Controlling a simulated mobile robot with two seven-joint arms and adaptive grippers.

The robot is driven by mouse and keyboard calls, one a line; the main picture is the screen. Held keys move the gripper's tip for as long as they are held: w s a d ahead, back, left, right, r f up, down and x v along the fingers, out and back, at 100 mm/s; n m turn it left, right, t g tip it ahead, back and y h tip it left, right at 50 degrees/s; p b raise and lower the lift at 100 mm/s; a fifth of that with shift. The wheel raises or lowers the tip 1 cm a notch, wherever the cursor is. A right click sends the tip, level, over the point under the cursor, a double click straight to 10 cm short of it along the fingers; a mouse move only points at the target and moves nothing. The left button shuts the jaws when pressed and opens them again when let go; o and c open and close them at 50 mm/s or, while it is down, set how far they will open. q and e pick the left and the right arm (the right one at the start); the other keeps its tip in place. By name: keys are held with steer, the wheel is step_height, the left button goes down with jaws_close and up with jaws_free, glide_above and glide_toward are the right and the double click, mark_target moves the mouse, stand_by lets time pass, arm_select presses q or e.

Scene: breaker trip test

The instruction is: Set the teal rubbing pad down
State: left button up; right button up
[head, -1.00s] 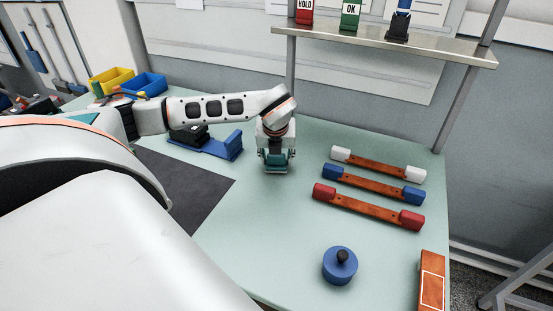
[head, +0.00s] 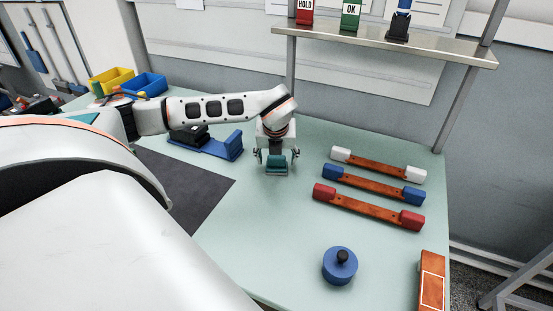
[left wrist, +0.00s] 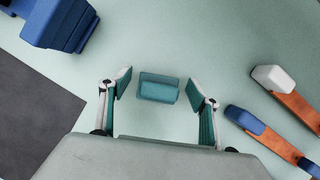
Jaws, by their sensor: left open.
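The teal rubbing pad (head: 277,165) rests on the pale green table below my left gripper. In the left wrist view the pad (left wrist: 158,88) lies between and a little beyond the two fingertips, with a gap on each side. My left gripper (head: 277,153) is open and points down over the pad; its spread fingers also show in the left wrist view (left wrist: 161,90). My right gripper is in neither view.
Three orange-brown bars with white (head: 378,165), blue (head: 373,186) and red (head: 368,207) ends lie to the right. A blue round weight with a black knob (head: 340,266) stands in front. A blue fixture (head: 222,146) and dark mat (head: 185,178) are left. A shelf (head: 390,40) overhangs the back.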

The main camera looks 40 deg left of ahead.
arm_select(q)
steer(key=v, duration=1.1)
steer(key=shift+r, duration=0.25)
